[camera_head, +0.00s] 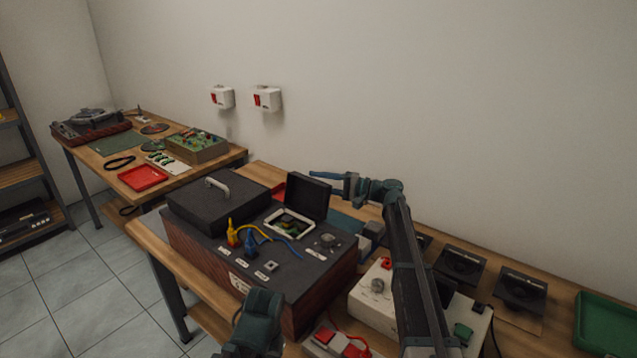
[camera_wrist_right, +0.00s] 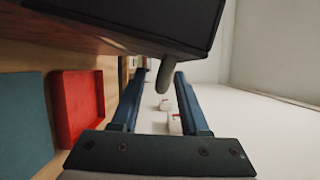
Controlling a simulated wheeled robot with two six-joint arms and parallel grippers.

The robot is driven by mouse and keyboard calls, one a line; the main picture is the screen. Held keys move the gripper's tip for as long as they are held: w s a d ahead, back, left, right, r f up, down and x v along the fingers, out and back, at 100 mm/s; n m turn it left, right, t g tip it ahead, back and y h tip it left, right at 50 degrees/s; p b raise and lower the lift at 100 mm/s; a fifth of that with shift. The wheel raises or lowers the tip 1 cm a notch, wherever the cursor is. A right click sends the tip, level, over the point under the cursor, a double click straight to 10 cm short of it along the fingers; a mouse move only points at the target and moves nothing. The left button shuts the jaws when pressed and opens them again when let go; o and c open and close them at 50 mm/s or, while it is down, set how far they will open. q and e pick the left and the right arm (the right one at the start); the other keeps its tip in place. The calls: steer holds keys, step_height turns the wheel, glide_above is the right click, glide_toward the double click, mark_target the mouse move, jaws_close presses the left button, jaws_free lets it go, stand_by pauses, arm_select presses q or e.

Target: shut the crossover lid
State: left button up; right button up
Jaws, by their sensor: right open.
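The crossover lid (camera_head: 308,197) is a small dark flap standing raised on top of the dark cabinet (camera_head: 300,252). A pale-framed opening (camera_head: 290,222) lies uncovered before it. My right gripper (camera_head: 326,175) is behind the raised lid, near its top edge, pointing left. In the right wrist view its fingers (camera_wrist_right: 162,82) are open. A rounded grey tab (camera_wrist_right: 172,76) juts from the dark panel (camera_wrist_right: 150,18) into the space between the fingertips; I cannot tell whether they touch it. My left gripper is not visible; a teal arm part of mine shows at the bottom of the head view.
A large black cover with a grey handle (camera_head: 217,187) sits left of the lid. Yellow and blue cables (camera_head: 262,238) cross the cabinet top. A red tray (camera_wrist_right: 77,105) and blue mat (camera_wrist_right: 22,125) lie behind the cabinet. A white device (camera_head: 375,300) stands to the right.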

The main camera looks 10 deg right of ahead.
jaws_close()
stand_by(1.3)
